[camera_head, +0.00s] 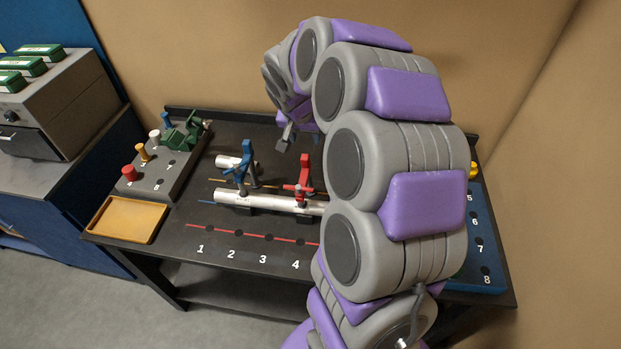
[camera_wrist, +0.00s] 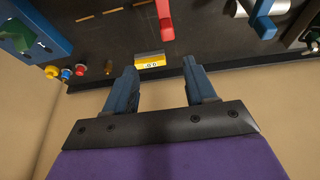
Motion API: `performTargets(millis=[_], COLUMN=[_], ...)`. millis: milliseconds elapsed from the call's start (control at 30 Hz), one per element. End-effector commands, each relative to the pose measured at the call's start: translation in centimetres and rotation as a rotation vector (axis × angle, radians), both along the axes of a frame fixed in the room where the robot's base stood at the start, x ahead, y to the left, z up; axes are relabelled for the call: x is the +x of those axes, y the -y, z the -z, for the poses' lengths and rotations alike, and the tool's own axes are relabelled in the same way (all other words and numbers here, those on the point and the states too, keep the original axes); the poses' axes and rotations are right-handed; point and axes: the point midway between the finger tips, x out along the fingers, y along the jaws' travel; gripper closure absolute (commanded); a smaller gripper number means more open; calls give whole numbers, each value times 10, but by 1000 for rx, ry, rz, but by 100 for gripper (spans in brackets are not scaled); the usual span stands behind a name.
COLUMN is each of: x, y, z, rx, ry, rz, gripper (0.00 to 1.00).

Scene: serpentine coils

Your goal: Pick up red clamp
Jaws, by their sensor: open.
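The red clamp (camera_head: 304,180) stands upright on the table around the front silver pipe (camera_head: 270,202), toward its right end. Part of the clamp is also visible at the top edge of the wrist view (camera_wrist: 165,18), where the rest is cut off. My gripper (camera_head: 287,136) hangs above the table, behind and slightly left of the clamp in the head view. In the wrist view my gripper (camera_wrist: 160,66) shows two blue-grey fingers spread apart with nothing held. The clamp lies beyond the fingertips, apart from them.
A blue clamp (camera_head: 244,163) stands left of the red one. A green vise (camera_head: 185,132) and coloured pegs sit on a grey board at left, with a yellow tray (camera_head: 127,219) in front. A yellow labelled block (camera_wrist: 150,60) lies near the table's back edge, close to the wall.

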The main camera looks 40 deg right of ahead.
Motion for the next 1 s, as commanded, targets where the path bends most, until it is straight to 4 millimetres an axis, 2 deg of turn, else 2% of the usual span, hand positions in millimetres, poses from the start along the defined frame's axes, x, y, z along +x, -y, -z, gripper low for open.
performTargets(millis=[233,500,633,800,1000], x=[9,20,22,23,24], y=[-1,26,35,31,27], z=[45,92,103,111,139], rx=[-11,0,5,-2,-8], ry=[-9,-6,-2,-2,-9], rz=[-6,-6,-5,-7,-8], gripper=[45,45,45,45,45])
